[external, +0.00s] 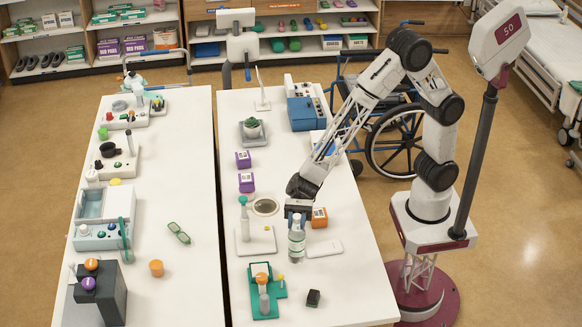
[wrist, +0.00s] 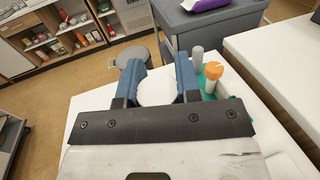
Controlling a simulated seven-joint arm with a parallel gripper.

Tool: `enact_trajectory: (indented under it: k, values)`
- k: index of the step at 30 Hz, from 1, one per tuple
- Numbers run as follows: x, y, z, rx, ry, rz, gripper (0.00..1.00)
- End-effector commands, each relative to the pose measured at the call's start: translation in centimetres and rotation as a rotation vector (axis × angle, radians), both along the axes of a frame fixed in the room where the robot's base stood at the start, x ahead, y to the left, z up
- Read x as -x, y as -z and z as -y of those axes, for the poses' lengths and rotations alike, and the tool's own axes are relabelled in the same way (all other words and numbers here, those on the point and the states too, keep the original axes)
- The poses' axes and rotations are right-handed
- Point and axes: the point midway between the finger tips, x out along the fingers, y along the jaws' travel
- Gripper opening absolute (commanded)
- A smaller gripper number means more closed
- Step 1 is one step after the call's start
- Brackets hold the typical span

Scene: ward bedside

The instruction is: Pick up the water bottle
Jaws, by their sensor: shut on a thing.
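The water bottle (external: 296,243) is clear with a pale label and stands upright near the front right of the right-hand white table (external: 335,283). My gripper (external: 298,208) reaches down to its top from above. Its blue fingers are shut on the bottle's upper part. In the wrist view, the bottle's round white top (wrist: 155,91) sits between the two blue fingers of my gripper (wrist: 157,85). I cannot tell whether the bottle's base touches the table.
An orange box (external: 320,217) and a flat white device (external: 324,248) are close on the right. A white board (external: 256,240) with a pump-like post is at left.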

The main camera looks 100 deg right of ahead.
Motion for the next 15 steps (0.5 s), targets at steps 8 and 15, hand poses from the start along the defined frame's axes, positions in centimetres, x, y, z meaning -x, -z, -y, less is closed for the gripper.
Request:
enact_trajectory:
  k: [8, 15]
  values:
    - [3.9, -0.5, 2.2, 0.000, 0.000, 0.001, 0.00]
    - [7.2, -0.8, 4.0, 0.000, -0.001, 0.000, 0.00]
